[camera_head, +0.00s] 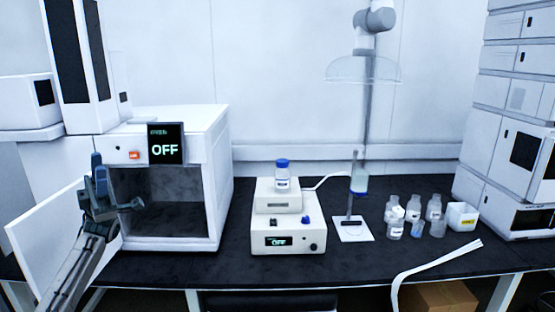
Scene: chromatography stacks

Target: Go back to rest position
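My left gripper (128,206) is at the left, in front of the open mouth of the white oven (215,150). Its arm comes up from the lower left. It is small and dark against the oven's inside, so I cannot tell whether its fingers are open or shut. I see nothing clearly held in it. The oven door (45,235) stands open to the left, partly behind my arm. The oven's display (165,144) reads OFF. My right gripper is not in view.
A blue-capped bottle (282,175) stands on the white device (288,238), whose display reads OFF. A stand with a clear hood (362,70) above it, several small bottles (413,212) and a white box (462,216) are to the right. The dark bench front is mostly clear.

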